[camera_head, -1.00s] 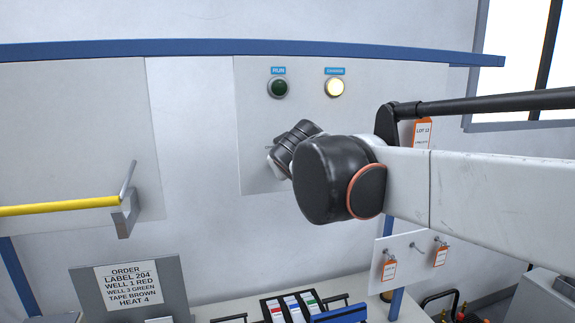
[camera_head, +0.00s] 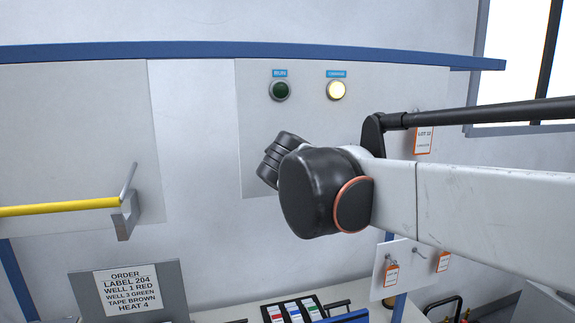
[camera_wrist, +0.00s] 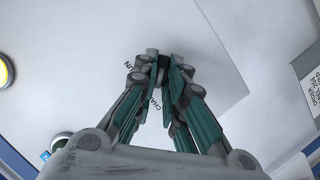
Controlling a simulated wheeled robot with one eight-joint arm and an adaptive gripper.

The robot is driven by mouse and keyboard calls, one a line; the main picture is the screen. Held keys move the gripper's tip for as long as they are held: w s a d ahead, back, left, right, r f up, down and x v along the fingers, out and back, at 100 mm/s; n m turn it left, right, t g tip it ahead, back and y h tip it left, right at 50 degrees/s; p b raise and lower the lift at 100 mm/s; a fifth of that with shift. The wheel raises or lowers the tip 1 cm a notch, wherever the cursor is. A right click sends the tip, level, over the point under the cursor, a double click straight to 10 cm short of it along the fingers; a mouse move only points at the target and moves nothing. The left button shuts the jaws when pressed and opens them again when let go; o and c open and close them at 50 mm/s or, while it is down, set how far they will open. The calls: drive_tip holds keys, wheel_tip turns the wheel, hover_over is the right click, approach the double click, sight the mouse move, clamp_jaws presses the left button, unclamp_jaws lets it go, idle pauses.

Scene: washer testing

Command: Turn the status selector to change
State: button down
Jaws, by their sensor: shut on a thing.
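The status selector (camera_wrist: 163,62) shows in the wrist view as a small dark knob on the pale panel, mostly covered by my fingers. My gripper (camera_wrist: 162,68) is shut on it, one fingertip on each side. Dark lettering on the panel, partly hidden by the fingers, shows beside the gripper. In the head view my arm covers the selector and fingers. Above on the panel (camera_head: 258,130), the lamp under the right label (camera_head: 336,90) glows yellow. The green lamp (camera_head: 280,91) under the RUN label is dark.
An order sign (camera_head: 126,291) stands low at the left. A yellow bar (camera_head: 60,207) juts out at the left. Orange-edged tags (camera_head: 391,275) hang at the lower right, near a tray of coloured strips (camera_head: 291,309). The wall between the two panels is clear.

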drive_tip(key=c, duration=1.7)
unclamp_jaws()
drive_tip(key=shift+o, duration=0.2)
drive_tip(key=shift+s, duration=0.1)
drive_tip(key=v, duration=1.1)
drive_tip(key=shift+s, duration=0.4)
drive_tip(key=shift+r, duration=0.1)
drive_tip(key=s+d+f+m+g+h+b, duration=0.1)
drive_tip(key=s+d+f+m+b, duration=0.1)
drive_tip(key=d+f+b, duration=0.5)
drive_tip(key=s+d+f+m+g+h+b, duration=0.1)
drive_tip(key=d+f+b, duration=0.2)
drive_tip(key=f, duration=0.8)
drive_tip(key=s+d+f+m+g+b, duration=0.2)
drive_tip(key=s+f+b, duration=0.3)
drive_tip(key=f, duration=0.8)
drive_tip(key=s+d+f+m+g+y+b, duration=0.1)
drive_tip(key=s+d+f+b, duration=0.3)
drive_tip(key=f+b, duration=0.4)
drive_tip(key=s+d+f+m+g+b, duration=0.2)
drive_tip(key=s+d+f+b, duration=0.2)
drive_tip(key=f, duration=1.6)
drive_tip(key=s+b, duration=0.2)
drive_tip(key=b, duration=0.1)
drive_tip(key=shift+s+f+m+g+y, duration=0.25)
drive_tip(key=shift+s+m+g+y, duration=0.05)
drive_tip(key=shift+s+m+y, duration=0.1)
